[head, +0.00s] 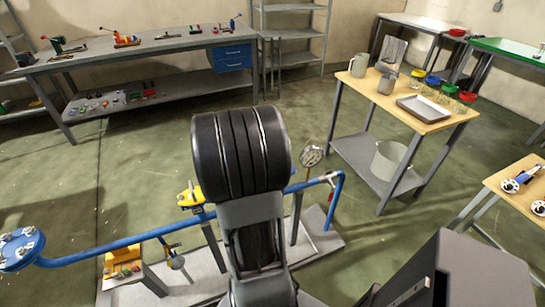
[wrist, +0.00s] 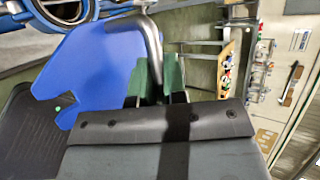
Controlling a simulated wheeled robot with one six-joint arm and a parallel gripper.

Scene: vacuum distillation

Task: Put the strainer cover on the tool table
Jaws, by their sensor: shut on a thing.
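In the wrist view my gripper (wrist: 155,82) has its green-padded fingers closed on a bent grey metal bar (wrist: 143,28), which looks like the handle of the strainer cover. A long grey workbench (head: 170,48) with several hand tools on top stands at the back left. A small wooden-topped table (head: 490,185) with metal-and-black parts is at the right edge. Which one is the tool table is not marked.
A blue pipe (head: 110,250) on a grey base plate (head: 325,243) lies around my arm. A wooden table (head: 435,122) with mugs, a tray (head: 422,108) and bowls stands right of centre. Open green floor (head: 290,120) lies between it and the workbench.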

